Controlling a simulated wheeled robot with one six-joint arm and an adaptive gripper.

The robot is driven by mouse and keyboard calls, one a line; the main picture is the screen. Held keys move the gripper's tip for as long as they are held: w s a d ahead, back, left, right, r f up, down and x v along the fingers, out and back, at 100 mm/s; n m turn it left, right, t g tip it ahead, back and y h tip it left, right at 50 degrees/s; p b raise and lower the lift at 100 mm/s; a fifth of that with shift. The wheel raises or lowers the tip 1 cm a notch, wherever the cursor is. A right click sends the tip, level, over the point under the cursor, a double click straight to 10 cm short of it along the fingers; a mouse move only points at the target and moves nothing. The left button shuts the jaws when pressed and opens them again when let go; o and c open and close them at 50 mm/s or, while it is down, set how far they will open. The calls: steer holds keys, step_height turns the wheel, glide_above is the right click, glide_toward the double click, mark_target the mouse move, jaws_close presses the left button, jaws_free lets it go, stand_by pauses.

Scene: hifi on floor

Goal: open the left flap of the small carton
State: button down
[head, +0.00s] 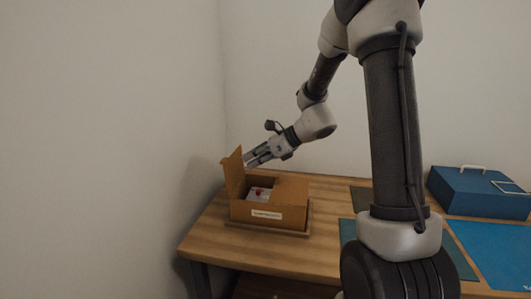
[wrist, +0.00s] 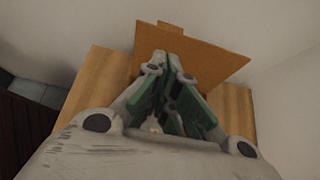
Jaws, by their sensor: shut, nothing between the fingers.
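The small carton (head: 270,211) stands on the wooden table at the far left, with a label on its front. Its left flap (head: 234,172) stands up, roughly vertical. The right part of its top is covered by a cardboard flap (head: 291,188). Through the opening a white item with a red spot (head: 259,193) shows inside. My gripper (head: 247,161) is shut and empty, close beside the raised flap on its right side. In the wrist view my gripper (wrist: 167,62) points at a brown cardboard panel (wrist: 212,58). Whether the fingertips touch it cannot be told.
The carton rests on a thin board (head: 310,222). A blue case (head: 470,192) with a handle and blue and dark mats (head: 490,250) lie to the right. Walls stand close behind and to the left. The table (head: 215,232) is bare beside the carton.

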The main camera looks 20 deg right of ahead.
mark_target(228, 159)
steer(key=shift+w+a+f, duration=0.2)
steer(key=shift+w+a, duration=0.45)
steer(key=shift+a, duration=0.35)
steer(key=shift+w+a+f, duration=0.2)
steer(key=shift+w+a, duration=0.45)
steer(key=shift+a, duration=0.3)
steer(key=shift+w+a+r+h, duration=0.15)
steer(key=shift+w+a+h, duration=0.2)
steer(key=shift+a, duration=0.2)
steer(key=shift+w+a+g+h, duration=0.3)
steer(key=shift+a+g+h, duration=0.1)
steer(key=shift+a+h, duration=0.1)
steer(key=shift+w+a+g+h, duration=0.25)
steer(key=shift+a+g+h, duration=0.1)
steer(key=shift+a+g, duration=0.1)
steer(key=shift+w+a+f, duration=0.25)
steer(key=shift+w+a, duration=0.15)
steer(key=shift+a, duration=0.2)
steer(key=shift+w+a+f, duration=0.25)
steer(key=shift+w+a, duration=0.2)
steer(key=shift+a, duration=0.1)
steer(key=shift+w+a+f, duration=0.25)
steer(key=shift+w+a, duration=0.15)
steer(key=shift+a, duration=0.2)
